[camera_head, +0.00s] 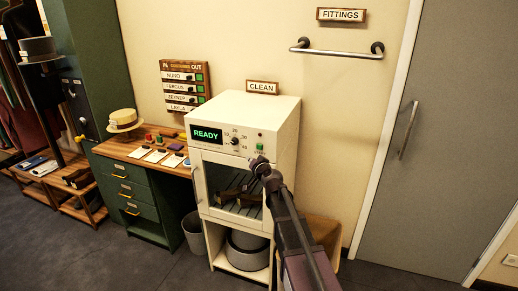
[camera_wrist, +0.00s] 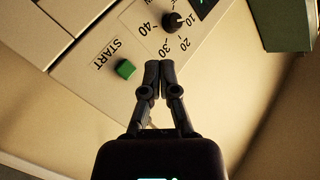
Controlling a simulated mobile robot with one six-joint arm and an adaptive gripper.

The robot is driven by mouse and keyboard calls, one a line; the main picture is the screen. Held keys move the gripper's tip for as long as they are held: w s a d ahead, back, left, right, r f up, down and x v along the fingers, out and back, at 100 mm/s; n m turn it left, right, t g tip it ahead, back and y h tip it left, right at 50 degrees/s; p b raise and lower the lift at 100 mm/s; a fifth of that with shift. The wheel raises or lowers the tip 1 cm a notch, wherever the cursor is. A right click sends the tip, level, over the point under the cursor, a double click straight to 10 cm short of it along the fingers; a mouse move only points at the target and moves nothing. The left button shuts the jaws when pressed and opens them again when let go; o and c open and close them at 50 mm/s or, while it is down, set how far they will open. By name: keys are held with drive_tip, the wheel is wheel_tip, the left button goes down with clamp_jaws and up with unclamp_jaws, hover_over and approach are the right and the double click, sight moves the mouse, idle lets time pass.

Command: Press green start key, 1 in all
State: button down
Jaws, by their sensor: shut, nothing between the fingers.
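In the head view the start key (camera_head: 260,146) is at the right of the cabinet's panel. My gripper (camera_wrist: 160,68) is shut and empty, its fingertips together just to the right of the key in the wrist view. In the head view my gripper (camera_head: 258,163) is in front of the panel, just below the key. I cannot tell whether the tips touch the panel. The display (camera_head: 207,134) reads READY.
A black dial (camera_wrist: 174,22) with printed numbers sits near the key. The white cabinet (camera_head: 285,112) has a glass door below the panel. A wooden desk (camera_head: 111,149) with cards stands to its left. A towel bar (camera_head: 337,51) and grey door (camera_head: 440,130) are to the right.

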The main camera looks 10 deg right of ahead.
sight(256, 147)
drive_tip(key=shift+w+d, duration=0.6)
drive_tip(key=shift+w, duration=0.45)
drive_tip(key=shift+w+d, duration=0.6)
drive_tip(key=shift+w, duration=0.45)
drive_tip(key=shift+w+d, duration=0.6)
drive_tip(key=shift+w, duration=0.45)
drive_tip(key=shift+w+d, duration=0.2)
drive_tip(key=shift+w, duration=0.15)
drive_tip(key=shift+w+d, duration=0.25)
drive_tip(key=shift+w, duration=0.15)
idle(0.3)
drive_tip(key=shift+s, duration=0.1)
idle(0.4)
drive_tip(key=shift+s+a, duration=0.45)
drive_tip(key=shift+s, duration=0.2)
drive_tip(key=shift+s, duration=0.15)
drive_tip(key=s, duration=0.1)
drive_tip(key=s+a, duration=0.2)
drive_tip(key=s, duration=0.1)
drive_tip(key=shift+a, duration=0.25)
idle(0.4)
